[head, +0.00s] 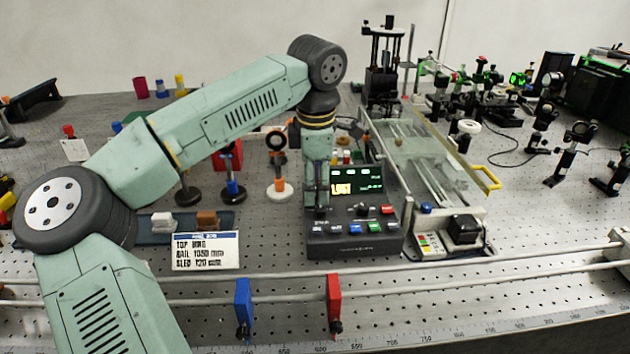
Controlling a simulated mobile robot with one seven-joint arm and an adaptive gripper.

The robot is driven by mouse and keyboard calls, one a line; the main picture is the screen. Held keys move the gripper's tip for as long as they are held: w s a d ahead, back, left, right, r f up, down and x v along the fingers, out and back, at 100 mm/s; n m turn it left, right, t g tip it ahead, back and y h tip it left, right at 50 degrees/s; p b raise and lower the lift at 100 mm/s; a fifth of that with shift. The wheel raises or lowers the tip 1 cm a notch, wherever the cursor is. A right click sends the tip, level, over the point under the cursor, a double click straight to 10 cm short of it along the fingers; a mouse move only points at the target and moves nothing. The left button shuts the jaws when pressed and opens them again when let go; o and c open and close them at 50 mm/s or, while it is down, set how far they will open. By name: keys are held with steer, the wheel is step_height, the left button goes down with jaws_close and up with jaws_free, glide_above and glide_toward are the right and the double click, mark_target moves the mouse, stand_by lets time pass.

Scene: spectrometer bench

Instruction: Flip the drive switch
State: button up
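A dark control box (352,246) stands on the perforated bench in the middle of the head view. It has a lit display (368,183), a red button (387,209), a green button (374,226), a blue button (348,228) and small dark knobs on its sloped face. I cannot tell which control is the drive switch. My gripper (317,199) points down at the left part of the box. It covers part of the panel and the display's left side. Its fingers are too small to show whether they are open, shut or touching the panel.
A long rail unit (430,165) with a yellow handle (487,177) stands right of the box. A white sign (205,251) stands to the left. A blue block (243,305) and red block (334,300) sit on the front rail. Optics mounts (278,165) stand behind.

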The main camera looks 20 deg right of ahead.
steer(key=c, duration=1)
steer(key=p, duration=0.1)
steer(key=g+p, duration=0.1)
steer(key=p, duration=0.1)
steer(key=shift+w+d+r, duration=0.1)
steer(key=shift+w+r, duration=0.05)
steer(key=shift+r, duration=0.25)
steer(key=shift+w+f+g+y+p, duration=0.2)
steer(key=shift+g+p, duration=0.1)
steer(key=shift+g, duration=0.2)
steer(key=shift+w+f+g+y+p, duration=0.1)
steer(key=shift+f+g+y+p, duration=0.15)
steer(key=shift+g, duration=0.25)
steer(key=shift+r, duration=0.1)
steer(key=o, duration=1.1)
steer(key=shift+o, duration=0.2)
step_height(320, 180, up, 12)
steer(key=w, duration=0.1)
steer(key=shift+w+d, duration=0.2)
steer(key=shift+w, duration=0.05)
